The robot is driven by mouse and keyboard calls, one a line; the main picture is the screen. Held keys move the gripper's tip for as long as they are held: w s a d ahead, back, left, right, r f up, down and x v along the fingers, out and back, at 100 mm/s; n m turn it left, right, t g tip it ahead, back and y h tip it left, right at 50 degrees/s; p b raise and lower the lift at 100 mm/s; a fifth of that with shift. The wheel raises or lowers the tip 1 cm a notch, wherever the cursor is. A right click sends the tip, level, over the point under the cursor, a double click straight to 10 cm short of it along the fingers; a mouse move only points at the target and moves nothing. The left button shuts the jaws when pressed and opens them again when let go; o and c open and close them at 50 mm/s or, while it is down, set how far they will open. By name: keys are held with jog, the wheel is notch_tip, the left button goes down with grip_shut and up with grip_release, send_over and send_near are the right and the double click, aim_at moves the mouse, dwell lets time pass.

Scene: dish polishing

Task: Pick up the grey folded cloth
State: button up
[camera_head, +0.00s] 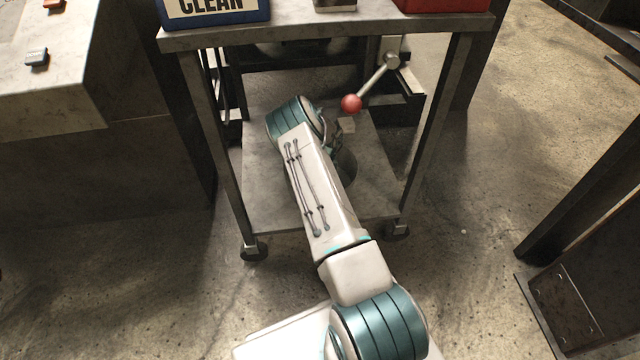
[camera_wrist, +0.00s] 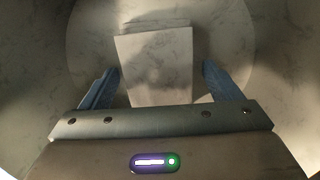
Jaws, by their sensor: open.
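The grey folded cloth (camera_wrist: 155,55) is a pale block with layered edges in the wrist view, on a round, pale, marbled surface (camera_wrist: 90,35). My gripper (camera_wrist: 161,69) is open, with one blue finger on each side of the cloth. Gaps show between the cloth and both fingers. The near end of the cloth runs down to the gripper's body. I cannot tell how high the fingertips are above the surface. In the head view my arm reaches in under the cart's top; my gripper is mostly hidden behind the arm, and I cannot make out the cloth clearly.
The metal cart (camera_head: 320,31) has legs close on both sides of my arm. A lever with a red ball (camera_head: 351,103) stands near its back right. A blue "CLEAN" sign (camera_head: 213,10) and a red box (camera_head: 445,4) are on top. A bench (camera_head: 50,95) stands at left.

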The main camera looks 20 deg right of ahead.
jog(key=c, duration=1.1)
jog(key=shift+r+p, duration=1.95)
jog(key=shift+r, duration=3.1)
